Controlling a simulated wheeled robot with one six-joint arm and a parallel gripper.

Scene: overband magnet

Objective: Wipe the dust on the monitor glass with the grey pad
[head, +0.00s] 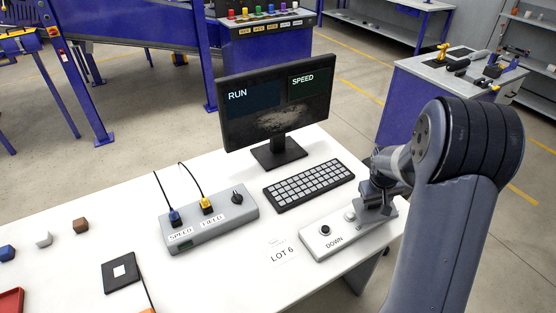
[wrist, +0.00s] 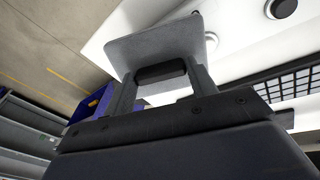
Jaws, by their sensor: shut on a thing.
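The monitor (head: 274,100) stands on the white table, its dark glass showing RUN and SPEED panels. A pale grey dust patch (head: 285,120) lies on the lower middle of the glass. My gripper (head: 375,192) is over the right end of the table, to the right of the keyboard and apart from the monitor. In the wrist view my gripper (wrist: 162,84) is shut on the dark handle of the grey pad (wrist: 155,44). The pad's flat plate extends beyond the fingertips. In the head view the pad is partly hidden by my wrist.
A keyboard (head: 309,185) lies before the monitor. A button box (head: 332,232) marked DOWN sits beneath my gripper. A grey box (head: 208,217) with two cabled plugs and a knob is left. Small cubes, a black square mat (head: 122,283) and a red tray (head: 10,302) are farther left.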

